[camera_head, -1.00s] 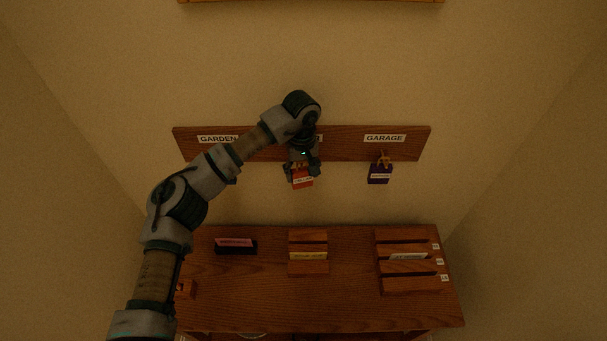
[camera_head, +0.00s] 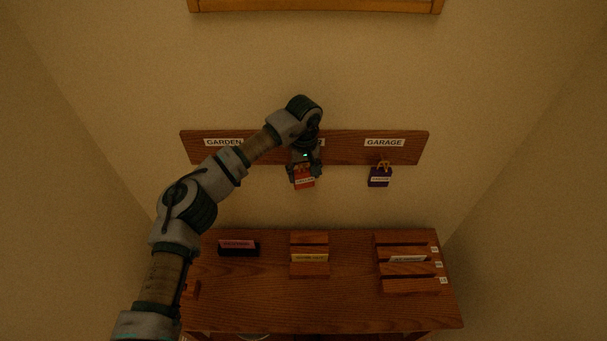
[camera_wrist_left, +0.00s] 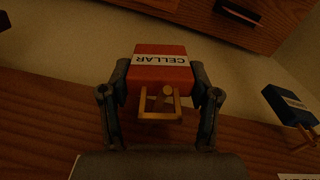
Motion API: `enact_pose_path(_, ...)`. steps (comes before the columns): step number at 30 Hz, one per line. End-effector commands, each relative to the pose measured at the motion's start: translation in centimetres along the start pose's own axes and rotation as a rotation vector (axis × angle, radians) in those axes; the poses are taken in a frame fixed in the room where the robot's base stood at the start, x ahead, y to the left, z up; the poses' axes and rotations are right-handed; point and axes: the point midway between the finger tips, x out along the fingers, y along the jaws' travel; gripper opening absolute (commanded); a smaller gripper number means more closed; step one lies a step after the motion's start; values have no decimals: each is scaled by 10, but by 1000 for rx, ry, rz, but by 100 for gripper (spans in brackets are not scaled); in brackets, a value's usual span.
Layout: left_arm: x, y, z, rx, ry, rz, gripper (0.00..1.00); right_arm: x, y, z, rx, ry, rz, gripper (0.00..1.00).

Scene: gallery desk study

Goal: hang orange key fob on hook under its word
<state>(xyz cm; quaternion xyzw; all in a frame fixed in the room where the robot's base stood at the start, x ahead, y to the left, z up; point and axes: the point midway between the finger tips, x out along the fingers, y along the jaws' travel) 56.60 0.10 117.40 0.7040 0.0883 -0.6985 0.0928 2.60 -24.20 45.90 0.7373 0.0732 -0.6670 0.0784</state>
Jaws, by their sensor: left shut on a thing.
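The orange-red key fob (camera_head: 304,183) has a white label that reads CELLAR in the left wrist view (camera_wrist_left: 160,50). My left gripper (camera_head: 304,175) is shut on it, one finger on each side. The fob hangs at the lower edge of the wooden hook rail (camera_head: 345,150), under the middle word label (camera_head: 320,142), which my wrist mostly covers. In the left wrist view its brass loop (camera_wrist_left: 160,114) is by a brass peg tip (camera_wrist_left: 167,90). I cannot tell whether the loop is around the hook. My right gripper is not in view.
A purple fob (camera_head: 379,181) hangs under GARAGE (camera_head: 384,142). A blue fob (camera_wrist_left: 288,104) shows right in the wrist view; my arm hides it in the head view. GARDEN (camera_head: 223,142) is at the rail's left. Below, a desk (camera_head: 350,310) carries card holders.

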Motion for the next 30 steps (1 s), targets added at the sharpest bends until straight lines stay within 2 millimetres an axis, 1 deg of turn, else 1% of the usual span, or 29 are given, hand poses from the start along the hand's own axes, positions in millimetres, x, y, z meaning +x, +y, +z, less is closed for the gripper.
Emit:
enact_pose_path(1,3,-3,-5,-12,5,0,26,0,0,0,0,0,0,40)
enact_pose_path(3,3,-3,-5,-12,5,0,26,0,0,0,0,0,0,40)
enact_pose_path(4,3,-3,-5,-12,4,0,69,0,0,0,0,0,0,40)
enact_pose_path(5,3,-3,-5,-12,4,0,76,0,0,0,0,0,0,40)
enact_pose_path(6,4,-3,-5,-12,4,-1,86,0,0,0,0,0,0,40)
enact_pose_path(7,4,-3,-5,-12,4,-1,91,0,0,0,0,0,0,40)
enact_pose_path(14,4,-3,-6,-13,4,-1,91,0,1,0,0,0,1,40)
enact_pose_path(16,4,-3,-6,-13,4,-1,91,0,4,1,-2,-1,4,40)
enact_pose_path(20,-5,-3,-5,-13,6,1,91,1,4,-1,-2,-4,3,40)
enact_pose_path(23,-25,-3,-4,-14,13,5,91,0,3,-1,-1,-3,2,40)
enact_pose_path(27,-62,-4,1,-13,19,10,91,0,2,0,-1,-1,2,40)
enact_pose_path(30,-84,-5,6,-9,18,9,91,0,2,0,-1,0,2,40)
